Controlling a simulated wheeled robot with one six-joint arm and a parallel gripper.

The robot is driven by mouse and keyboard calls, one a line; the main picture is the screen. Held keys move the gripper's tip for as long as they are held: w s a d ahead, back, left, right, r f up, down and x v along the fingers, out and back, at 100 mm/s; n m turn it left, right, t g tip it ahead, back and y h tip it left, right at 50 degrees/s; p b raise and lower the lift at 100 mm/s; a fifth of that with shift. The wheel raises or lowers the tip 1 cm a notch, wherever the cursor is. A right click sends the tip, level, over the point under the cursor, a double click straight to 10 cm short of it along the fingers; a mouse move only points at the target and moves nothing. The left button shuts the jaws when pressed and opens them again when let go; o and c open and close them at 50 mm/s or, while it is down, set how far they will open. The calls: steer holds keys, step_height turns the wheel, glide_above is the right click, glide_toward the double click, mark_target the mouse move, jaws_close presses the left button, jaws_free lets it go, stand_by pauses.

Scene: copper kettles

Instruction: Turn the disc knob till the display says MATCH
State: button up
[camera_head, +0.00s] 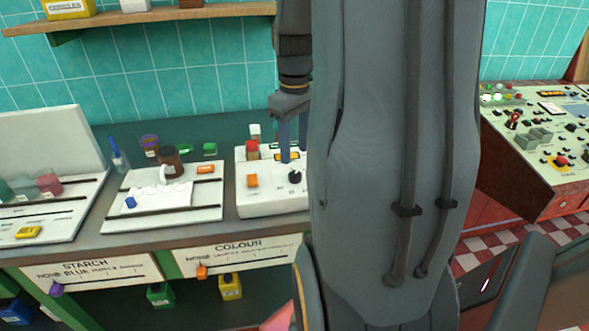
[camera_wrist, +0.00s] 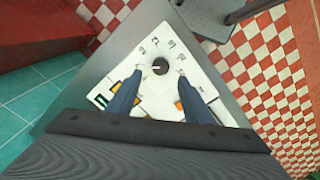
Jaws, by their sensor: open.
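The dark disc knob (camera_head: 295,177) sits on top of a white console (camera_head: 270,205) on the counter. It also shows in the wrist view (camera_wrist: 160,66), just beyond and between my two fingertips. My gripper (camera_head: 294,157) is open, with its blue fingers pointing down over the console. In the wrist view my gripper (camera_wrist: 160,78) has a finger on each side of the knob. I cannot tell whether either finger touches it. A small dark display with orange marks lies behind the fingers in the head view; its text is too small to read.
My arm hides the console's right side. A control desk (camera_head: 545,130) stands far right.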

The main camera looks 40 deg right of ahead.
mark_target(295, 174)
step_height(295, 174, down, 7)
steer(key=shift+p, duration=0.5)
steer(key=c, duration=1.1)
